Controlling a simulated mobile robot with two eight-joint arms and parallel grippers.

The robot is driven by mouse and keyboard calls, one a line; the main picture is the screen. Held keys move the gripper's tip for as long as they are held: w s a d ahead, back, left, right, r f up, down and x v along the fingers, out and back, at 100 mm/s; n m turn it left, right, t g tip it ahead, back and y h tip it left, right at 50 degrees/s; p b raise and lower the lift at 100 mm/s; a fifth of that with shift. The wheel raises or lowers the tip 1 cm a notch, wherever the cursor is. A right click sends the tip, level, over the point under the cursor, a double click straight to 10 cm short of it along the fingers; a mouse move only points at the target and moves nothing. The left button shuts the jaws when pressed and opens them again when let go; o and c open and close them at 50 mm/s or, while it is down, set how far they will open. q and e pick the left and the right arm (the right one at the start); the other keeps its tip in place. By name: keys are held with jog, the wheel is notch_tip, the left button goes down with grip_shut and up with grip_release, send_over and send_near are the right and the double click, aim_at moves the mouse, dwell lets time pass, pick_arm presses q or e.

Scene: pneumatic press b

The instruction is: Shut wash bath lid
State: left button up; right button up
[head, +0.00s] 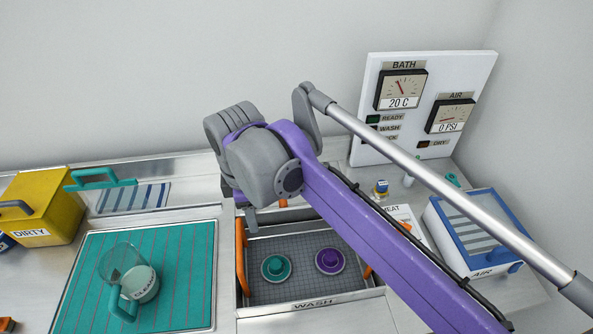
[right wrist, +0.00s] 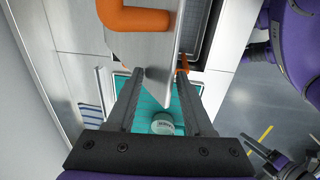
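The wash bath (head: 315,304) is uncovered, with its grey mesh interior showing. A metal plate (right wrist: 152,50) with an orange handle (right wrist: 135,18), seemingly the bath lid, fills the top of the right wrist view. In the head view my right arm hides most of it; a bit of orange shows behind the arm. My right gripper (right wrist: 165,73) is open, its two fingers apart near the plate's lower edge. I cannot tell whether they touch it. In the head view the gripper is mostly hidden behind its wrist. A dark gripper-like part, perhaps my left gripper (right wrist: 280,160), shows small at lower right.
A teal piece (head: 276,268) and a purple piece (head: 329,261) sit in the bath. A beaker (head: 140,285) lies on the teal mat (head: 190,250) to the left. A yellow DIRTY bin (head: 50,210) is far left. A blue AIR box (head: 475,235) and gauge panel (head: 420,105) stand right.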

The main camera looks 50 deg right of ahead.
jog(key=shift+s+a, duration=0.1)
pick_arm(q)
notch_tip(320, 180, up, 8)
jog(key=w+p, duration=0.2)
jog(key=p, duration=0.4)
jog(key=shift+w+f, duration=0.15)
jog(key=shift+w, duration=0.05)
pick_arm(e)
jog(key=s+a+r, duration=0.2)
jog(key=s+r, duration=0.1)
jog(key=r, duration=0.5)
jog(key=shift+a, duration=0.3)
pick_arm(q)
jog(key=shift+s, duration=0.1)
pick_arm(e)
jog(key=shift+s, duration=0.1)
